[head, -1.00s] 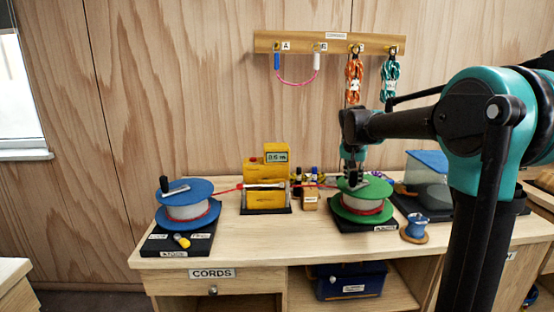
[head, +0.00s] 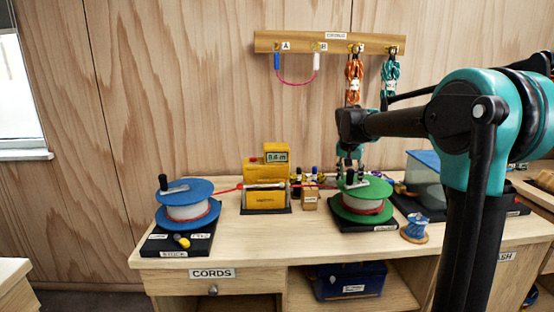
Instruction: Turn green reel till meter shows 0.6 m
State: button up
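The green reel (head: 376,188) stands on a black base at the right of the bench, with red cord wound on its pale drum. Its black crank knob (head: 350,179) points up at the left of the top flange. My gripper (head: 351,168) is over that knob, fingers down. The fingers look apart, one on each side of the knob; contact is too small to tell. The yellow meter (head: 266,173) stands left of the reel, and its small display (head: 277,157) appears to read 0.6 m. Red cord runs from the meter towards both reels.
A blue reel (head: 187,186) stands at the left. A small wooden block (head: 310,197) sits between meter and green reel. A blue spool (head: 415,229) is at the front right, and a blue-lidded clear box (head: 424,172) is behind. Cords hang on a wall rack (head: 330,42).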

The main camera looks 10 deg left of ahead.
jog(key=shift+r, duration=0.1)
jog(key=v, duration=1.1)
jog(key=s+d+f+n, duration=0.1)
jog(key=s+d+f, duration=0.3)
jog(key=s+f, duration=0.6)
jog(key=s+d+f+n+y, duration=0.1)
jog(key=s+d+f, duration=0.3)
jog(key=s+f, duration=0.6)
jog(key=s+d+f+n, duration=0.1)
jog(key=s+d+f, duration=0.3)
jog(key=s+f, duration=0.7)
jog(key=shift+d+f+n, duration=0.3)
jog(key=shift+f+n, duration=0.1)
jog(key=shift+f, duration=0.15)
jog(key=shift+c, duration=0.2)
